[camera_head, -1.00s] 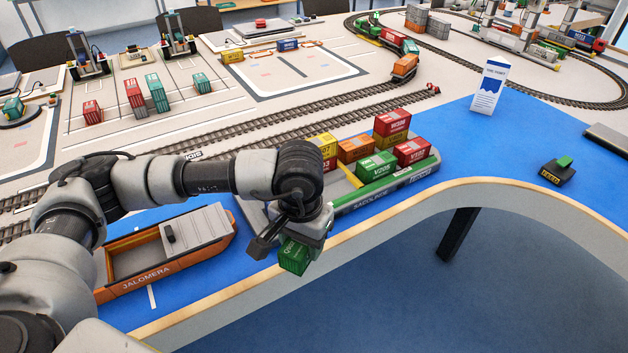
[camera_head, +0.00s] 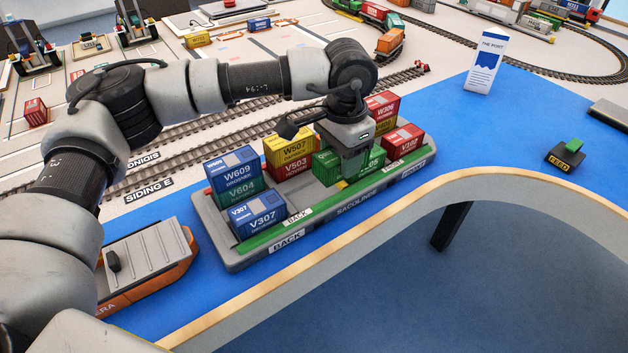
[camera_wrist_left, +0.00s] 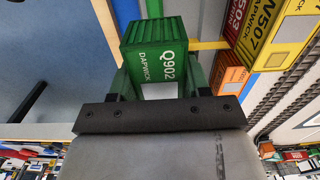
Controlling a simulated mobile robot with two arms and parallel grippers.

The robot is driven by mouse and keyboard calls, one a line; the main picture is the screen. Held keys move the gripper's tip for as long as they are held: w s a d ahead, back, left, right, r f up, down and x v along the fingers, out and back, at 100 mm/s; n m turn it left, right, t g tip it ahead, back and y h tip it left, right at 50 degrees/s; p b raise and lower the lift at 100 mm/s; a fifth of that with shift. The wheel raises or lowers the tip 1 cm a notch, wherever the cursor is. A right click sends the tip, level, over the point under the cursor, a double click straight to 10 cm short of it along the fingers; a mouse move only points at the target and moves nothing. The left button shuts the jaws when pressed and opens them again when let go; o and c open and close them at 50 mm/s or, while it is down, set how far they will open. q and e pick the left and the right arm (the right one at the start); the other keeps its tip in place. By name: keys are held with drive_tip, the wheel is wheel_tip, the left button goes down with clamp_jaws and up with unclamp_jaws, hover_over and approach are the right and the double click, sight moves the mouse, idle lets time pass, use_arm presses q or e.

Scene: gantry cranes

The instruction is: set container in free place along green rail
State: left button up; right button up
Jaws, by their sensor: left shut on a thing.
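My left gripper (camera_head: 348,168) is shut on a green container marked Q902 (camera_wrist_left: 155,55). A green rail (camera_head: 262,240) runs along the ship's near side. Beside the rail stand blue V307 (camera_head: 262,216) at the left and red V102 (camera_head: 404,142) at the right. My right gripper is not in view.
Behind stand stacks: blue W609 (camera_head: 232,170) on green V604 (camera_head: 236,195), yellow W507 (camera_head: 290,148) on red V503 (camera_head: 292,167), and red W306 (camera_head: 382,106). Bare deck (camera_head: 300,195) shows between V307 and the held container. An orange boat (camera_head: 150,278) lies at left.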

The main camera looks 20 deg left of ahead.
use_arm(q)
hover_over(314, 194)
wheel_tip(314, 194, down, 3)
drive_tip(key=shift+r, duration=0.1)
drive_tip(key=shift+f, duration=2.05)
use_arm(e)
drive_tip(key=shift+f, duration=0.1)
use_arm(q)
drive_tip(key=shift+f, duration=0.1)
drive_tip(key=o, duration=0.8)
drive_tip(key=shift+o, duration=0.8)
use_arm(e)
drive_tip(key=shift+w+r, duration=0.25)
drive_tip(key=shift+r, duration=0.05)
